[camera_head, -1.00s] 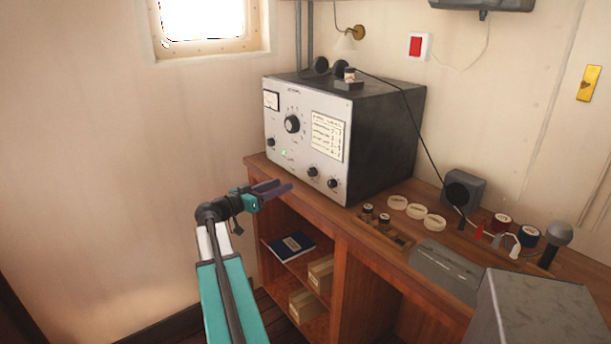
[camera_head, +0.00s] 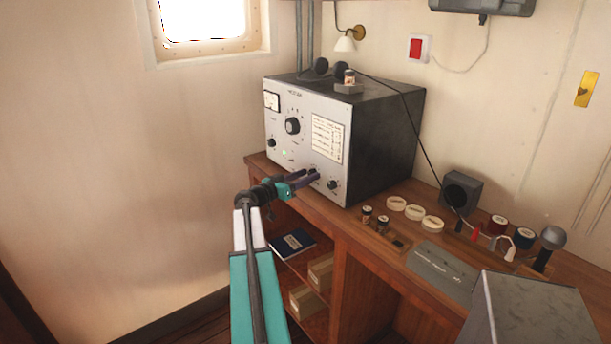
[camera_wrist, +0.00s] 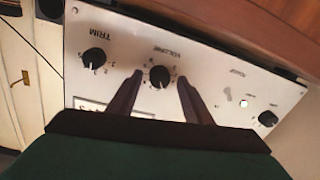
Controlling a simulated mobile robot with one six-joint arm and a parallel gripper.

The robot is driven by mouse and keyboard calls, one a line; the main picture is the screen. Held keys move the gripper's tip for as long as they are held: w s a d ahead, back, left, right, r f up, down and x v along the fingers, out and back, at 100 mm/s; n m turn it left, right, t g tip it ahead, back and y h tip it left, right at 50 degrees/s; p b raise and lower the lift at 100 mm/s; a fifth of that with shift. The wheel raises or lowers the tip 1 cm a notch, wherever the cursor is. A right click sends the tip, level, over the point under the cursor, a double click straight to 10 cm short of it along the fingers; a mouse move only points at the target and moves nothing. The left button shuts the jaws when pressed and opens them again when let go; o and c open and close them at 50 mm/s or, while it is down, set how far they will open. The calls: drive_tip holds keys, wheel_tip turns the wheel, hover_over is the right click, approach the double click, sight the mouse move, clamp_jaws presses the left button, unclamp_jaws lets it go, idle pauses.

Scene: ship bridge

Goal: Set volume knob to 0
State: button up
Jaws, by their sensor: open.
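The volume knob (camera_wrist: 159,77) is a black round knob with a printed scale, under the label VOLUME in the wrist view. It sits on the white front panel of the radio unit (camera_head: 300,150). My gripper (camera_wrist: 158,82) is open, with its two dark fingers on either side of the volume knob in that view. I cannot tell whether they touch it. In the head view my gripper (camera_head: 316,175) is at the lower front of the panel and hides the volume knob at least partly.
The trim knob (camera_wrist: 93,58) is beside the volume knob, and another small knob (camera_wrist: 268,119) is at the panel's far end. The large dial (camera_head: 292,126) is higher up. The wooden desk (camera_head: 350,222) holds round pale discs (camera_head: 414,212) and a speaker (camera_head: 461,192).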

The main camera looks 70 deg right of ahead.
drive_tip(key=shift+d, duration=0.1)
drive_tip(key=c, duration=1.1)
